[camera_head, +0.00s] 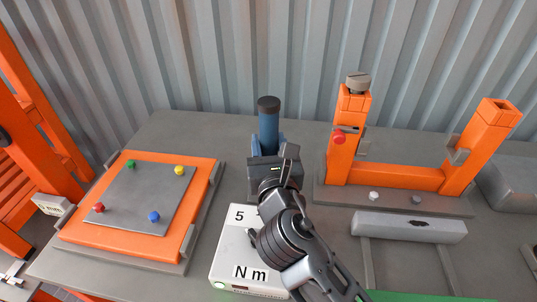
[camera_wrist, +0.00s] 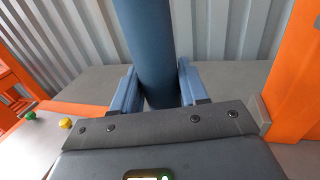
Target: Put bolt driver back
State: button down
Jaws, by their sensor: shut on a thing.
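The bolt driver (camera_head: 268,128) is a blue upright cylinder with a dark cap, near the back middle of the grey table in the head view. In the wrist view the bolt driver (camera_wrist: 146,45) rises between my two blue fingers. My gripper (camera_head: 268,150) is shut on it; in the wrist view my gripper (camera_wrist: 156,90) has a finger on each side. The lower end of the driver is hidden behind my gripper and wrist, so I cannot tell whether it touches the table.
A white box marked "5 N m" (camera_head: 236,250) lies in front, partly under my arm. An orange board with a grey plate and coloured knobs (camera_head: 130,205) is at left. An orange U-shaped frame (camera_head: 395,176) stands at right, with a grey bar (camera_head: 410,227) before it.

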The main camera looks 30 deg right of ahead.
jog(key=shift+f, duration=0.95)
jog(key=shift+f, duration=0.2)
jog(key=c, duration=0.6)
grip_release()
jog(key=shift+r, duration=0.25)
jog(key=b+v, duration=0.2)
jog(key=v, duration=1)
jog(key=shift+s+f, duration=0.1)
jog(key=shift+f, duration=0.05)
